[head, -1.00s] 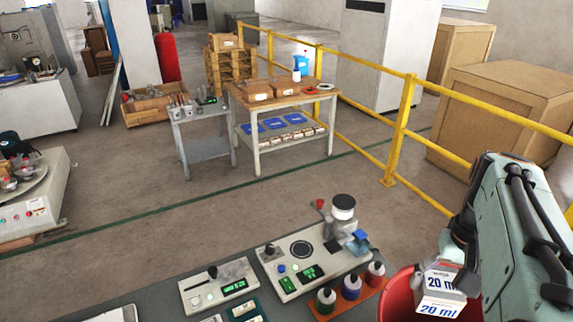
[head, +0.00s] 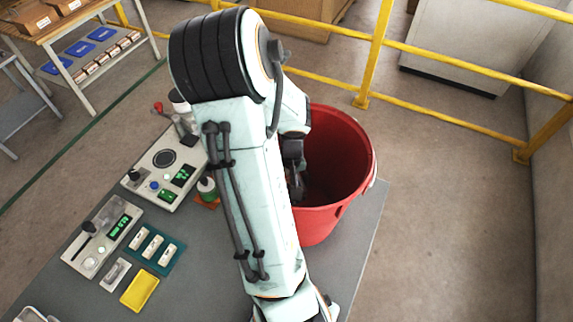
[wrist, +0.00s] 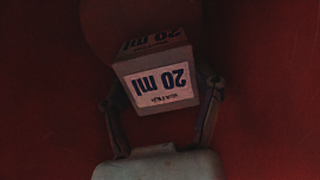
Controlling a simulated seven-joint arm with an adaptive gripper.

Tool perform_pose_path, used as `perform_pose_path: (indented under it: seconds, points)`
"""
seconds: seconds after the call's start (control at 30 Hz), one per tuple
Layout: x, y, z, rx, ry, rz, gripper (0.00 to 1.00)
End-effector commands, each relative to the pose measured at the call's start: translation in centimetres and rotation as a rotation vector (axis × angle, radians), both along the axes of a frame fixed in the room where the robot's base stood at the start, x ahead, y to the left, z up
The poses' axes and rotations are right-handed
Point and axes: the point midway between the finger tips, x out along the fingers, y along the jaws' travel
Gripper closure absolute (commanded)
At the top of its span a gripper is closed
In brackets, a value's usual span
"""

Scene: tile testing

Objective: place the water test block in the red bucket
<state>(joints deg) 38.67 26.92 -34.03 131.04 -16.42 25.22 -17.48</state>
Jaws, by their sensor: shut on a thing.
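The red bucket (head: 345,165) stands at the right end of the grey table, open at the top, with my arm reaching over its left rim. My gripper (head: 296,185) is down inside the bucket, mostly hidden by my arm in the head view. In the wrist view, the water test block (wrist: 160,75), a box with white "20 ml" labels, sits between the two fingers of my gripper (wrist: 160,92), which is shut on it. Dark red bucket wall surrounds it. I cannot tell whether the block touches the bucket's bottom.
A testing device (head: 165,165) with dials, a second meter (head: 103,235), a teal tray (head: 157,250) and a yellow pad (head: 139,290) lie on the table, left of my arm. Yellow railings (head: 450,70) run behind the bucket. Open floor lies right of the table.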

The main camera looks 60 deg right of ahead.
Motion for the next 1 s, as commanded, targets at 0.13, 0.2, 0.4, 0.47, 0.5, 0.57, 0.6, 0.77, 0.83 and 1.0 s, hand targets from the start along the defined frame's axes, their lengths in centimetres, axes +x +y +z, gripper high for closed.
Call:
perform_pose_path:
  seconds: [0.13, 0.2, 0.4, 0.47, 0.5, 0.57, 0.6, 0.77, 0.83, 1.0]
  points:
    - [-0.1, 0.0, -2.5, 0.003, 0.001, -0.001, 0.76]
    - [0.0, 0.0, -3.1, 0.001, 0.001, 0.0, 0.76]
    - [-0.1, 0.0, -6.2, 0.002, 0.002, 0.0, 0.76]
    - [0.0, 0.0, -6.8, 0.001, 0.001, 0.0, 0.76]
    - [0.0, 0.0, -7.1, 0.001, 0.001, 0.0, 0.76]
    - [0.0, 0.0, -7.2, -0.001, -0.001, 0.0, 0.76]
    - [0.1, -0.1, -7.2, -0.002, -0.002, 0.001, 0.76]
    - [0.1, 0.0, -7.1, -0.002, -0.002, 0.001, 0.76]
    - [0.1, -0.1, -7.3, -0.001, -0.001, 0.001, 0.76]
    - [0.1, 0.0, -7.4, -0.001, -0.001, 0.001, 0.09]
